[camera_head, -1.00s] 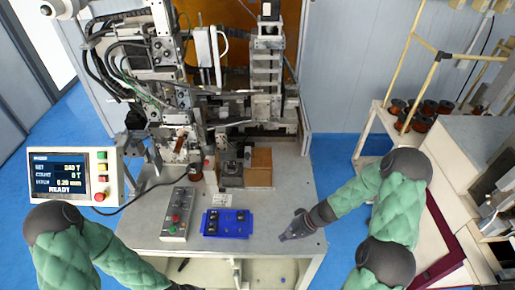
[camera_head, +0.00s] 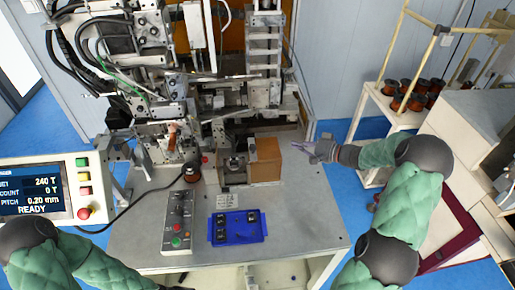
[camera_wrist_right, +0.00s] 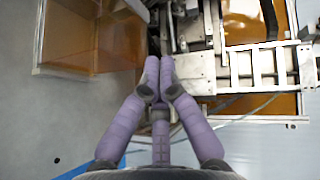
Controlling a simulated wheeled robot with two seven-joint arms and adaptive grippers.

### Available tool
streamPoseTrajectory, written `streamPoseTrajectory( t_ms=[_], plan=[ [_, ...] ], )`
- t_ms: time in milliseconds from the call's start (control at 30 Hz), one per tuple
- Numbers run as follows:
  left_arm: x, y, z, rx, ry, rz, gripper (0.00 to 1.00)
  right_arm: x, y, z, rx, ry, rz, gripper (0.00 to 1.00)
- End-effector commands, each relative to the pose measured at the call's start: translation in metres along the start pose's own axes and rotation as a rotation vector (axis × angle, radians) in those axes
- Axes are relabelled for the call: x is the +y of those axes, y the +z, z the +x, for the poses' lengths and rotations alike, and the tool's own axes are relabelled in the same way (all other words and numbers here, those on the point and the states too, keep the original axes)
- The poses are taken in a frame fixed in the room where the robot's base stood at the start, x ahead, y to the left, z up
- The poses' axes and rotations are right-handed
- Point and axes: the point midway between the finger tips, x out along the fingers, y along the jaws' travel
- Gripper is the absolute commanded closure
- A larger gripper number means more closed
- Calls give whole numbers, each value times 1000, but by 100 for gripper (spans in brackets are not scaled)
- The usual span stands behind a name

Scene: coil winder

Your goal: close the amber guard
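The amber guard (camera_head: 265,162) looks like a small brown-orange box-shaped cover on the machine table, right of a small metal fixture (camera_head: 234,165). In the right wrist view, its see-through amber panels (camera_wrist_right: 90,42) show at the upper left. My right gripper (camera_head: 303,147) is to the right of the guard, apart from it, pointing left toward the machine. In the right wrist view, its purple fingers (camera_wrist_right: 160,76) meet at the tips with nothing visible between them.
The winding machine (camera_head: 150,90) stands behind the guard, with an orange panel (camera_head: 273,96) at its back. A blue tray (camera_head: 237,227), a button box (camera_head: 179,222) and a display panel (camera_head: 35,190) are nearer. The table's right front is clear.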

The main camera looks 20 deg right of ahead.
Motion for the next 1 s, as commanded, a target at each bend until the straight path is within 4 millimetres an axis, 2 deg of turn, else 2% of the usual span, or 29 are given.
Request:
streamPoseTrajectory(
  t_ms=[167, 267, 733, 1000],
  plan=[
    [0, -1, 1, 1, 0, 0, 60, 2, 0, 7, 0, -1, -2, 100],
    [1, 0, -2, 1, 0, 0, 60, 0, 0, 18, -2, -3, -2, 100],
    [6, 0, -17, 1, 0, 0, 60, 0, 1, 104, -4, -2, -1, 100],
    [9, 0, -25, 1, 0, 0, 60, 1, 24, 125, -1, -1, 0, 100]
  ],
)
